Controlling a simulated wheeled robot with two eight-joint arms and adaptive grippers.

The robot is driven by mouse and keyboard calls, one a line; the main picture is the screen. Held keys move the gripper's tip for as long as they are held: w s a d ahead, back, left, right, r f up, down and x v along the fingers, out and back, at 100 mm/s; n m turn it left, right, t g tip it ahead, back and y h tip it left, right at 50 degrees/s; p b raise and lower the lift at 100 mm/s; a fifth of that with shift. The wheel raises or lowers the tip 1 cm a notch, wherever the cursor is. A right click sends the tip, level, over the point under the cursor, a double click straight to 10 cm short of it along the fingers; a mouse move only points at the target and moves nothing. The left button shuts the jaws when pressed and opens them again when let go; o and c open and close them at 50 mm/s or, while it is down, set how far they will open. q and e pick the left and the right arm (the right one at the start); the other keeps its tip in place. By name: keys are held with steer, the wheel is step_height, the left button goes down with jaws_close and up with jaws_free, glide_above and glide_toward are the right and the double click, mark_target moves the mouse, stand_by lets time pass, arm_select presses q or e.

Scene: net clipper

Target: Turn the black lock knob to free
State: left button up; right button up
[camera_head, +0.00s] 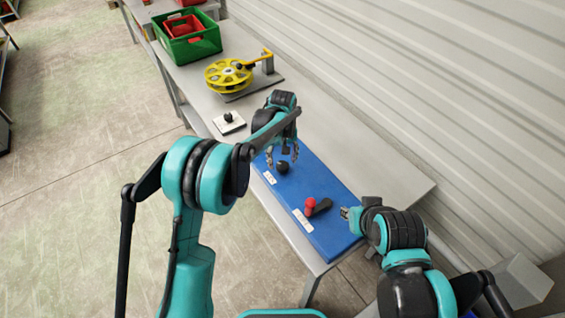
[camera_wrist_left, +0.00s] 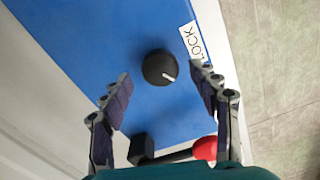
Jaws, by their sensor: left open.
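The black lock knob (camera_head: 283,167) is round and stands on the blue panel (camera_head: 328,240), beside a white label. In the left wrist view the knob (camera_wrist_left: 159,67) shows a white pointer line aimed to the lower right, and the label (camera_wrist_left: 193,41) reads LOCK. My left gripper (camera_head: 284,160) is open above the knob. In the left wrist view its two fingers stand apart on either side of the picture, the knob beyond and between their tips, with no visible contact. My right gripper (camera_head: 346,213) is beside the panel's right edge; its jaws are too small to judge.
A red-tipped black lever (camera_head: 318,206) with another white label (camera_head: 303,221) is on the panel near my right gripper. Farther along the grey table (camera_head: 310,110) are a small plate with a black knob (camera_head: 229,121), a yellow reel (camera_head: 229,76) and a green crate (camera_head: 190,43). A corrugated wall rises at right.

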mark_target(283, 164)
arm_select(q)
step_height(283, 164, up, 10)
stand_by(0.3)
stand_by(0.3)
steer(key=s+a+r+m+t, duration=0.2)
steer(key=s+a+r+t, duration=0.1)
steer(key=s+a+r, duration=0.7)
steer(key=s+a+f+m+t, duration=0.1)
steer(key=s+a+f+t, duration=0.1)
steer(key=s, duration=0.7)
steer(key=s+a+f+t+b, duration=0.1)
steer(key=s+a+f+t, duration=0.1)
steer(key=s+a+f, duration=0.3)
steer(key=s+a, duration=0.1)
steer(key=s, duration=0.3)
steer(key=shift+f+m, duration=0.2)
steer(key=shift+m, duration=0.2)
